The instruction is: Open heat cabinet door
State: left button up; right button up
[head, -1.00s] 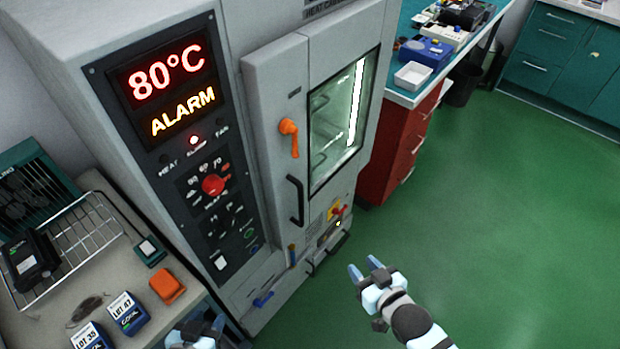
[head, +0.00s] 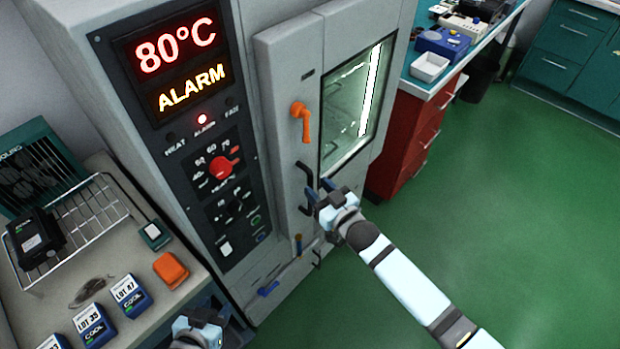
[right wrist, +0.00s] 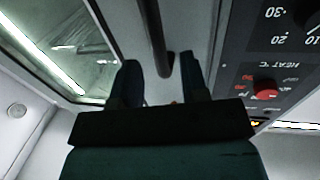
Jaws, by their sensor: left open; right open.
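The grey heat cabinet (head: 240,25) shows 80°C and ALARM on its panel. Its door (head: 278,85) looks shut and has a glass window, an orange lever (head: 302,120) pointing down, and a black vertical handle (head: 303,172) below it. My right gripper (head: 322,188) is open at the handle and partly covers it. In the right wrist view, the handle (right wrist: 154,35) runs between the spread fingertips of this gripper (right wrist: 158,78); contact cannot be told. My left gripper (head: 197,332) is at the bottom edge, open, over the bench side, away from the door.
A bench (head: 185,295) at left carries a wire rack (head: 95,215), an orange block (head: 171,269) and several labelled blue packs. A red drawer unit (head: 415,145) stands right of the cabinet. The green floor (head: 500,200) in front is clear.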

aim_at(312, 182)
jog(key=shift+x, duration=1.85)
